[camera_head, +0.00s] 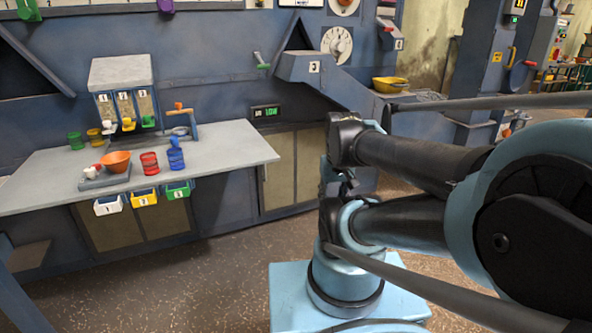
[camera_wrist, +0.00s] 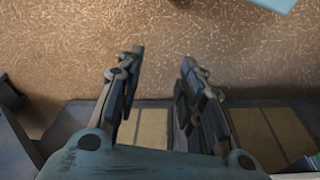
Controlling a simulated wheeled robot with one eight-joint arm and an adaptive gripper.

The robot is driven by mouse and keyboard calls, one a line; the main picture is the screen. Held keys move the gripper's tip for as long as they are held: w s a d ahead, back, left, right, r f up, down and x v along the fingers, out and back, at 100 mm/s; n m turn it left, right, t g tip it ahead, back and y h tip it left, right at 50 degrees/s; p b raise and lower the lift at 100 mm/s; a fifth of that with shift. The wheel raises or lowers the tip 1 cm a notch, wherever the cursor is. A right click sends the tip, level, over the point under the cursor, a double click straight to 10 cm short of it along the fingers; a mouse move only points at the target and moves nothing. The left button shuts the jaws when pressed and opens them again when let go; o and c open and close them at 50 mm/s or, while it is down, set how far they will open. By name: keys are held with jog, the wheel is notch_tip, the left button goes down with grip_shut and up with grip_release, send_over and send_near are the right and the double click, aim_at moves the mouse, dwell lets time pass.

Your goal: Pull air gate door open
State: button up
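No label in view marks the air gate door, so I cannot tell for sure which part it is. Tan panels in dark frames (camera_wrist: 153,128) also show at the bottom of the wrist view. My gripper (camera_wrist: 161,58) is open, with nothing between its fingers. Brown speckled floor lies behind its fingertips. In the head view my arm hides part of the machine to the right of the doors.
A chute marked 3 (camera_head: 314,68) sits above the doors. Floor in front is clear.

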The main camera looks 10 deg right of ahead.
jog(key=w+a+r+n, duration=0.1)
jog(key=w+r, duration=0.3)
jog(key=w, duration=0.3)
jog(key=w+a+r, duration=0.1)
jog(key=w+r, duration=0.4)
jog(key=w, duration=0.2)
jog(key=n+t+y, duration=0.2)
jog(key=n, duration=0.3)
send_over(265, 173)
jog(key=s+d, duration=0.3)
jog(key=s, duration=0.2)
notch_tip(265, 173, down, 23)
jog(key=x, duration=1.7)
jog(key=shift+s+f, duration=0.2)
jog(key=shift+f, duration=0.15)
grip_shut()
